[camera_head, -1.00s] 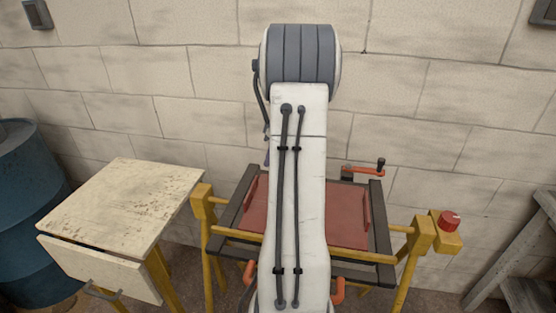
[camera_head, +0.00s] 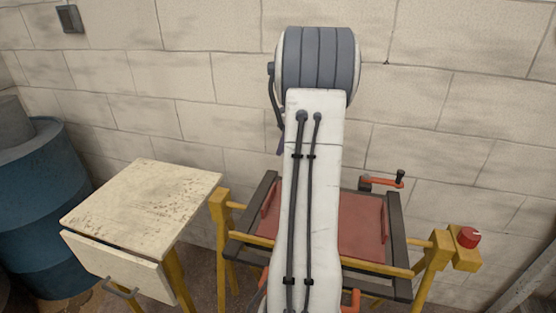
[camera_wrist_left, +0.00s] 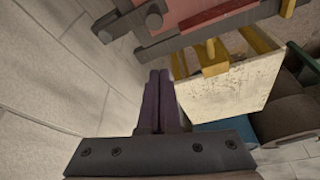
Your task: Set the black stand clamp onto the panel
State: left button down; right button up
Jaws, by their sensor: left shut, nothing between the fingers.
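The red panel (camera_head: 362,225) lies in a dark frame on a yellow bench, partly hidden behind my white left arm; its edge shows in the left wrist view (camera_wrist_left: 190,12). At the panel's back right corner is an orange-red lever clamp with a black knob (camera_head: 400,176). I cannot tell whether this is the black stand clamp; no other clear candidate shows. My right gripper is not in view.
A worn pale side table (camera_head: 145,198) with a drawer stands left of the bench. A blue barrel (camera_head: 45,205) is farther left. A red button (camera_head: 469,236) sits on the bench's right post. A block wall (camera_head: 220,95) closes off the back.

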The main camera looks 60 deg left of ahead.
pick_arm(q)
jog(key=shift+v, duration=1.95)
